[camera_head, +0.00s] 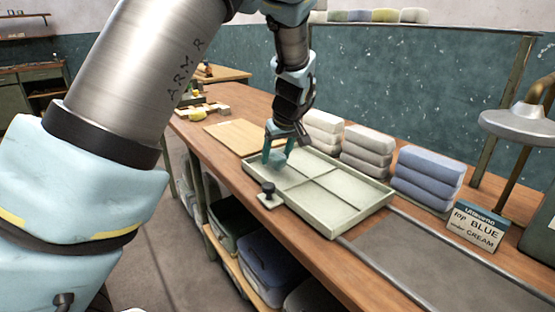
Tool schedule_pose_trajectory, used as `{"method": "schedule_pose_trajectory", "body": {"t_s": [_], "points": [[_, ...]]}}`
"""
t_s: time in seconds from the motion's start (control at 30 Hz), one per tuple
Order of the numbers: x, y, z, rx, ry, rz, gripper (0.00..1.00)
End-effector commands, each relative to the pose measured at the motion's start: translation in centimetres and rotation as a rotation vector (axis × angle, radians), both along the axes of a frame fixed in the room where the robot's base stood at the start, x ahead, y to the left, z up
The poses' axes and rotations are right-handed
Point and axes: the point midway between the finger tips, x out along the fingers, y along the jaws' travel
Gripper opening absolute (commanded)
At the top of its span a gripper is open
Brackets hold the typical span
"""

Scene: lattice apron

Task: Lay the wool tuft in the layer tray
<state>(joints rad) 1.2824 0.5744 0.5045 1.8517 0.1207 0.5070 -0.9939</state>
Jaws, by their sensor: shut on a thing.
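The layer tray (333,226) is a pale green, shallow tray on the wooden bench, split by thin dividers into several compartments. My gripper (276,158) points down over the tray's left compartment. Its teal fingers are closed on a small grey-blue piece, likely the wool tuft (277,155), which is mostly hidden between them. Whether the tuft touches the tray floor I cannot tell. The other compartments look empty.
Cream stacks (367,151) and a blue folded stack (428,178) stand behind the tray. A card (473,228) reads "top BLUE, under CREAM". A black-knobbed block (268,195) sits at the tray's front left edge. A wooden board (232,137) lies left.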

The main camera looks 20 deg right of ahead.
Motion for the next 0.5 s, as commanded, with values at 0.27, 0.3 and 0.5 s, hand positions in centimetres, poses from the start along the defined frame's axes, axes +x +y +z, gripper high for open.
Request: {"method": "schedule_pose_trajectory", "body": {"t_s": [0.27,0.3,0.5], "points": [[0.0,0.0,-1.9,-0.001,0.000,0.000,0.17],[0.0,0.0,-1.9,-0.001,0.000,0.000,0.17],[0.0,0.0,-2.1,0.000,0.000,0.000,0.72]]}}
